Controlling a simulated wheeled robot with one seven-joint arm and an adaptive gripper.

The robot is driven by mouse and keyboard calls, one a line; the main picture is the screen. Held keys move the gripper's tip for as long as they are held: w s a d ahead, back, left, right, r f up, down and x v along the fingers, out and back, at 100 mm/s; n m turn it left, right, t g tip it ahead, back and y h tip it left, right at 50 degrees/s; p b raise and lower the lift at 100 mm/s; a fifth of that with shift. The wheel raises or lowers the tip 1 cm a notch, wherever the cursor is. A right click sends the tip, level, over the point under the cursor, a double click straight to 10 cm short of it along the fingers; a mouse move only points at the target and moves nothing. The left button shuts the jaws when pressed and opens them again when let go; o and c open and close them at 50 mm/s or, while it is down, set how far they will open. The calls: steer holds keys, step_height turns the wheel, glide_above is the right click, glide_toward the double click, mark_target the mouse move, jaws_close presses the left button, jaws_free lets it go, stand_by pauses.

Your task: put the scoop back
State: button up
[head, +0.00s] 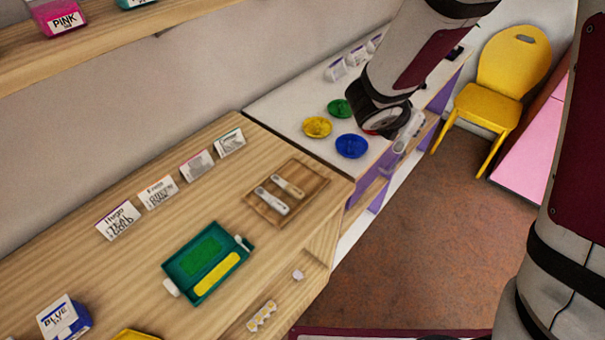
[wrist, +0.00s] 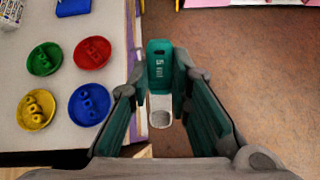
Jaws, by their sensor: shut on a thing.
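My gripper (head: 408,130) is shut on a scoop, held in the air near the front edge of the white counter. In the wrist view the scoop (wrist: 160,68) shows between the fingers, with a teal part bearing white marks and a pale, cup-like end. Brown floor shows behind it. A wooden tray (head: 310,200) lies on the wood-topped counter to the left, with two pale, long-handled pieces (head: 272,200) in it. I cannot tell whether these are scoops too.
Green (wrist: 44,59), red (wrist: 92,52), yellow (wrist: 36,109) and blue (wrist: 89,104) dishes stand on the white counter (wrist: 65,85). A green case (head: 178,268) with a yellow strip and several name cards stand on the wooden counter. A yellow chair (head: 490,100) stands beyond.

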steer(key=s+a+f+m+g+y+b, duration=0.1)
steer(key=s+a+f+m+g+y, duration=0.35)
steer(key=s+a+m, duration=0.45)
steer(key=s+a+f+m+g+y, duration=0.3)
steer(key=s+a+f+m, duration=0.2)
steer(key=s+a+m, duration=0.35)
glide_above(308, 181)
steer(key=shift+s+f+n+h, duration=0.25)
steer(key=shift+s+f, duration=0.05)
steer(key=shift+f, duration=0.4)
steer(key=shift+w+f+p, duration=0.2)
steer(key=shift+f, duration=0.7)
steer(key=shift+w+f+p, duration=0.15)
steer(key=shift+f+p, duration=0.05)
steer(key=shift+f, duration=0.65)
steer(key=o, duration=0.6)
